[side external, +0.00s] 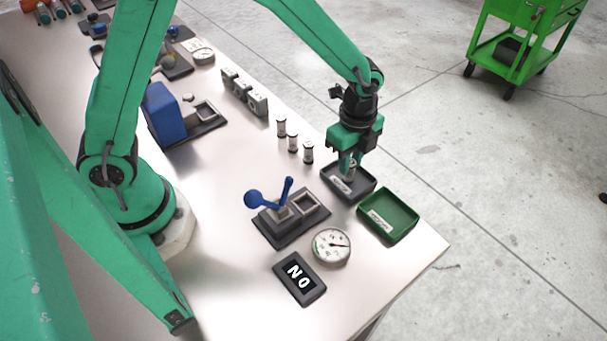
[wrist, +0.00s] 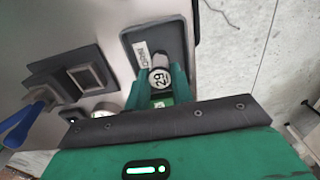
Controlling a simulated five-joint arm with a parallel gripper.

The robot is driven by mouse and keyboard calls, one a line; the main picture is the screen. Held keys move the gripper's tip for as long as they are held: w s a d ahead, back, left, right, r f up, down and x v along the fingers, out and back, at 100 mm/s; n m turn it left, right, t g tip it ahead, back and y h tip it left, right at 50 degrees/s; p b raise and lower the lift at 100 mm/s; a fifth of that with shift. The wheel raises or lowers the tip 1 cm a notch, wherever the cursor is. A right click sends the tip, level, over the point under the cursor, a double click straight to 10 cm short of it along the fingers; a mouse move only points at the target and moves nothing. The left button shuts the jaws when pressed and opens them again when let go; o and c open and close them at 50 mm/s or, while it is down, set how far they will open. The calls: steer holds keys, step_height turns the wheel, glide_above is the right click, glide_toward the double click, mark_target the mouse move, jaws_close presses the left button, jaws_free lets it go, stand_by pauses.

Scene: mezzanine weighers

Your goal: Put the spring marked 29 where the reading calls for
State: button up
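The spring marked 29 (wrist: 160,78) is a pale cylinder with its number on a white top. My gripper (side external: 347,164) points down with a finger close against each side of it; the fingers (wrist: 160,84) look shut on it. The spring is upright in or just above the dark grey tray (side external: 336,189); contact with the floor is hidden. The green tray (side external: 389,232) beside it looks empty. The black display (side external: 300,278) reads NO. A round dial (side external: 332,246) has its needle toward the right.
Several small cylinders (side external: 293,142) stand in a row left of my gripper. A weigher with a blue lever (side external: 289,215) and a square pocket sits near the dial. A blue box (side external: 168,112) and grey blocks (side external: 244,92) stand farther back. The table edge lies close beyond the trays.

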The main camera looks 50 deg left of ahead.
steer(key=o, duration=0.4)
steer(key=shift+o, duration=0.2)
steer(key=shift+r, duration=0.1)
step_height(320, 180, up, 12)
stand_by(0.4)
stand_by(0.5)
